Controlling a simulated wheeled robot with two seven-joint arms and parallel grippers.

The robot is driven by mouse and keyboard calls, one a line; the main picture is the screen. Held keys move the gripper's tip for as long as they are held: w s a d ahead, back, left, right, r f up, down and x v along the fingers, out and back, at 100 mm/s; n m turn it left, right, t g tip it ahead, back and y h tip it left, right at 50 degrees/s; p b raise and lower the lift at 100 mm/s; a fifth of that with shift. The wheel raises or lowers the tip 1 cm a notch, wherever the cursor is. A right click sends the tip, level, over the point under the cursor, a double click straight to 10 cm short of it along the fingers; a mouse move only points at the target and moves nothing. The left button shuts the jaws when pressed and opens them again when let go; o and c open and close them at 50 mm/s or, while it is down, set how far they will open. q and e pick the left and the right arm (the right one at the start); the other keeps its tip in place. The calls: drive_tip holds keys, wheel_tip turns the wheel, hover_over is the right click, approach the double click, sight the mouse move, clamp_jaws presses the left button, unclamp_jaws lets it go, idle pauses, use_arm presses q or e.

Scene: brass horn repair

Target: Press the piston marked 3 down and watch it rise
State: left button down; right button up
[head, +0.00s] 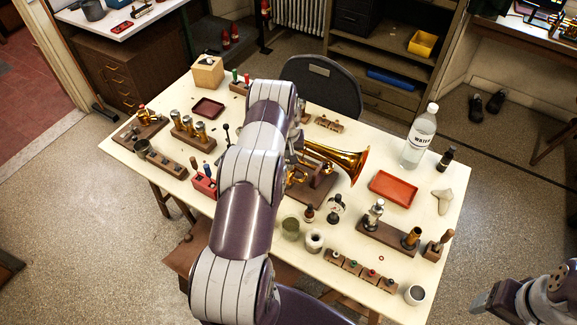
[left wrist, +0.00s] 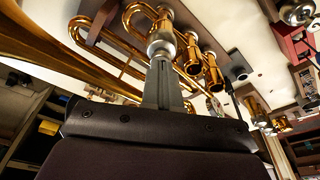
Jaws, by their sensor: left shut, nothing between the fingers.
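The brass horn (head: 350,165) lies on the table with its bell to the right; my left arm hides much of its body. In the left wrist view its tubing and valves (left wrist: 192,58) fill the upper middle. My left gripper (left wrist: 163,68) is shut, with nothing between its fingers. Its tips are at a silver rounded cap (left wrist: 161,44) by the valves; whether they touch it, I cannot tell. In the head view this gripper (head: 297,146) is mostly hidden by my arm. No number 3 is readable. My right gripper (head: 490,300) is at the lower right, away from the table; its jaws are unclear.
Right of the horn are a red tray (head: 394,187), a water bottle (head: 418,138) and a wooden stand (head: 385,236). Blocks with brass parts (head: 195,133) stand at the left. A chair (head: 325,88) is behind.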

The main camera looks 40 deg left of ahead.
use_arm(q)
drive_tip(key=shift+f, duration=0.4)
drive_tip(key=shift+r, duration=0.1)
drive_tip(key=v, duration=0.1)
drive_tip(key=p+v, duration=0.1)
drive_tip(key=v, duration=0.1)
drive_tip(key=p+v, duration=0.1)
drive_tip(key=shift+w+a+r, duration=0.3)
drive_tip(key=shift+w+r, duration=0.1)
drive_tip(key=shift+r, duration=0.05)
drive_tip(key=shift+s+r, duration=0.1)
drive_tip(key=shift+r, duration=0.15)
drive_tip(key=shift+f, duration=0.1)
drive_tip(key=shift+f, duration=0.1)
